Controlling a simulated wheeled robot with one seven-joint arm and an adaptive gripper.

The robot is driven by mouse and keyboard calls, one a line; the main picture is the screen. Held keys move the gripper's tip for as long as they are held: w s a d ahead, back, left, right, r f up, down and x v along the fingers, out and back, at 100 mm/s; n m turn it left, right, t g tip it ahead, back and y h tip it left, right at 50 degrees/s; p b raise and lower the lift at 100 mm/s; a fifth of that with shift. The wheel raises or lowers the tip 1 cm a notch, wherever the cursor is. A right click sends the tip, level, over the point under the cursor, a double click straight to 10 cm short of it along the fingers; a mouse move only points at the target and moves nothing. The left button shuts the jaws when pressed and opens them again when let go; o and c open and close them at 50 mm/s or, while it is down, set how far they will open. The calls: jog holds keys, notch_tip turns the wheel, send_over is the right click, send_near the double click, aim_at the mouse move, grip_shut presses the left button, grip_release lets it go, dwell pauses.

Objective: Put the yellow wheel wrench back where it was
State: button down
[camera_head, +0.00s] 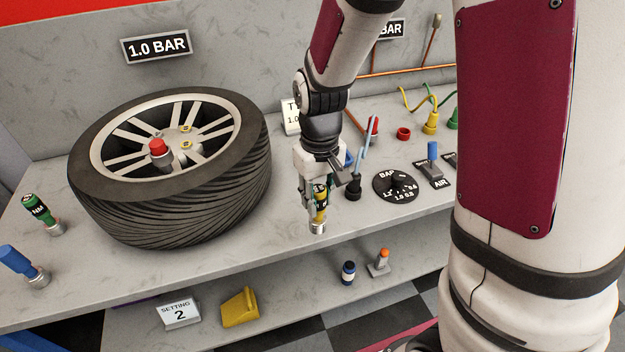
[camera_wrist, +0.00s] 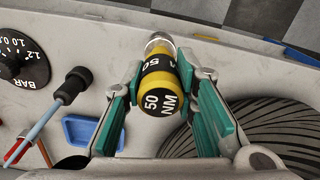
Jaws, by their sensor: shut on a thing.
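The yellow wheel wrench (camera_head: 321,212) is a short yellow and black cylinder with a silver socket end. Its label reads 50 NM in the wrist view (camera_wrist: 158,85). My gripper (camera_head: 316,198) is shut on it, with green finger pads on both sides of it in the wrist view (camera_wrist: 165,100). The wrench is roughly upright in the head view, socket down, near the bench's front edge and right of the tyre. I cannot tell whether its socket touches the bench. A green wrench (camera_head: 42,214) and a blue wrench (camera_head: 24,266) stand at the bench's left.
A wheel with a black tyre (camera_head: 190,210) lies on the grey bench, with a red-capped tool (camera_head: 160,152) at its hub. A BAR dial (camera_head: 396,186) and a black connector with a hose (camera_head: 353,188) are right of my gripper. A lower shelf (camera_head: 290,292) holds small items.

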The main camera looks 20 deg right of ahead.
jog(key=w+d+f, duration=0.2)
jog(key=w+f, duration=0.2)
jog(key=w, duration=0.2)
jog(key=shift+w+d, duration=0.25)
jog(key=shift+w, duration=0.05)
jog(key=shift+f, duration=0.2)
jog(key=c, duration=1.3)
grip_release()
notch_tip(320, 180, up, 12)
jog(key=s+r+m+t, duration=0.1)
jog(key=s+r+t, duration=0.1)
jog(key=s+r, duration=0.95)
jog(key=s+m+t, duration=0.1)
jog(key=s+t, duration=0.1)
jog(key=s, duration=1.1)
jog(key=shift+s, duration=0.35)
